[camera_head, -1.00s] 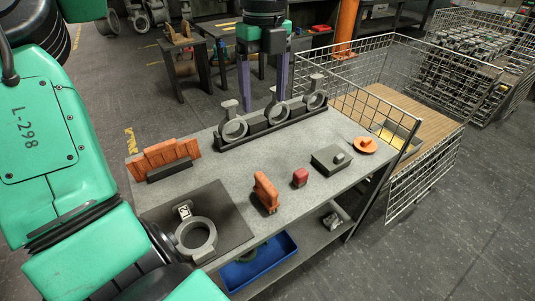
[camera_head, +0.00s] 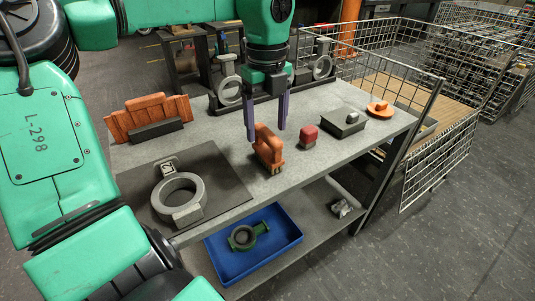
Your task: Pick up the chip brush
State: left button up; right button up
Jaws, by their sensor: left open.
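The gripper is open, with one finger to each side of the brush's upper part in the picture. I cannot tell whether either finger touches the brush. My right gripper is not in view.
A ring casting (camera_head: 182,207) lies on a dark mat (camera_head: 232,183). An orange rack (camera_head: 118,126) stands behind. A blue tray (camera_head: 222,263) is on the lower shelf.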

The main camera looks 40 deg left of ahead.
pick_arm(q)
notch_tip(320, 180, down, 6)
jog(key=shift+d+r+b, duration=0.1)
jog(key=shift+b, duration=0.65)
jog(key=shift+f, duration=0.3)
grip_shut()
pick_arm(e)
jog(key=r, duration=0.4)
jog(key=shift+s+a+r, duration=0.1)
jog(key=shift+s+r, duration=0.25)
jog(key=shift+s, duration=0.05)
pick_arm(q)
jog(key=shift+r, duration=0.1)
jog(key=shift+w+r, duration=0.1)
jog(key=shift+r, duration=0.05)
notch_tip(320, 180, up, 12)
jog(key=p, duration=0.3)
jog(key=shift+r+p, duration=0.1)
jog(key=shift+p, duration=0.3)
notch_tip(320, 180, up, 7)
jog(key=p, duration=0.2)
send_over(268, 151)
jog(key=shift+r, duration=0.2)
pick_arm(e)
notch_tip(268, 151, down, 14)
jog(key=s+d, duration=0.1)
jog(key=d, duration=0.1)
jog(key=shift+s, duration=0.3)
